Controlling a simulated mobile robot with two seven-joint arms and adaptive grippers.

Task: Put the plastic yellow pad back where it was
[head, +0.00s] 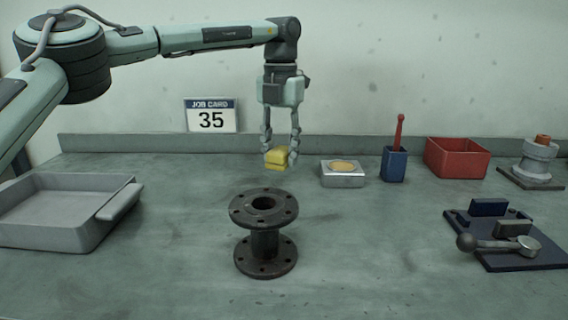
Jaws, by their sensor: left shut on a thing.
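The yellow pad (277,157) is between the fingers of my left gripper (278,154), which is shut on it. The gripper points straight down, and the pad appears behind the dark flanged spool in the picture. The pad looks to be a little above the bench, though its exact height is hard to tell. My right gripper does not show in the head view.
A dark flanged spool (264,246) stands mid-bench. A grey tray (62,232) is at left. Right of the pad are a metal tin (342,179), blue holder (394,165), red bin (456,158), grey fitting (538,160) and clamp plate (520,258). A job card (211,116) is behind.

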